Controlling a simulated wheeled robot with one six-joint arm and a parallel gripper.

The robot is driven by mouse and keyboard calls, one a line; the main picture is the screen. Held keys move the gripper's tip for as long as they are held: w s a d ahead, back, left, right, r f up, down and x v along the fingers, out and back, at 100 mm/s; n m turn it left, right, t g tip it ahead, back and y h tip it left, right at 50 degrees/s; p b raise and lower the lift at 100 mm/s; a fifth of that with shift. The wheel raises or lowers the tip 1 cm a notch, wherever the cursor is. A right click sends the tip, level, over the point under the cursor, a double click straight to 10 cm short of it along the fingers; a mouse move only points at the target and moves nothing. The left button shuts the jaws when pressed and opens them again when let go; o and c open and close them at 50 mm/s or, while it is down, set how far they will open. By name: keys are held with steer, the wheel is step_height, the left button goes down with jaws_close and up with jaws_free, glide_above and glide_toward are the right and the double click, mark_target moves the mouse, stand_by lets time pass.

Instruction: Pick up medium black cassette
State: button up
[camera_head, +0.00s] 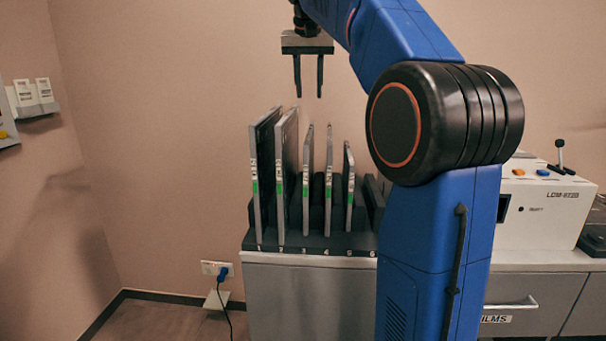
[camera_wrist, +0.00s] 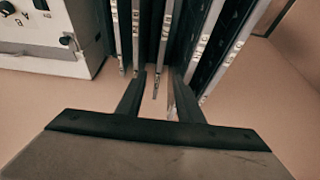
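Several thin upright cassettes with pale edges stand in a dark slotted rack (camera_head: 318,244) in the head view. Two tall ones, the first (camera_head: 265,180) and second (camera_head: 287,180), are at the left. Two mid-height ones, the third (camera_head: 307,185) and fourth (camera_head: 329,185), are in the middle, and a shorter one (camera_head: 349,190) is right of them. I cannot tell which mid-height one is black. My gripper (camera_head: 309,92) is open and empty above the mid-height cassettes, pointing down. In the wrist view its fingers (camera_wrist: 160,85) straddle the line of one cassette edge (camera_wrist: 165,35).
The rack stands on a grey cabinet (camera_head: 300,295). A white control unit (camera_head: 540,215) with a lever is at the right, partly behind my arm. A wall socket (camera_head: 216,268) with a blue plug is at lower left. The space above the rack left of my gripper is free.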

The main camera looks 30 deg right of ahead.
mark_target(309, 132)
steer(key=x, duration=1.6)
steer(key=shift+f, duration=0.45)
steer(key=shift+a, duration=0.1)
jaws_close()
steer(key=shift+r, duration=0.1)
stand_by(0.5)
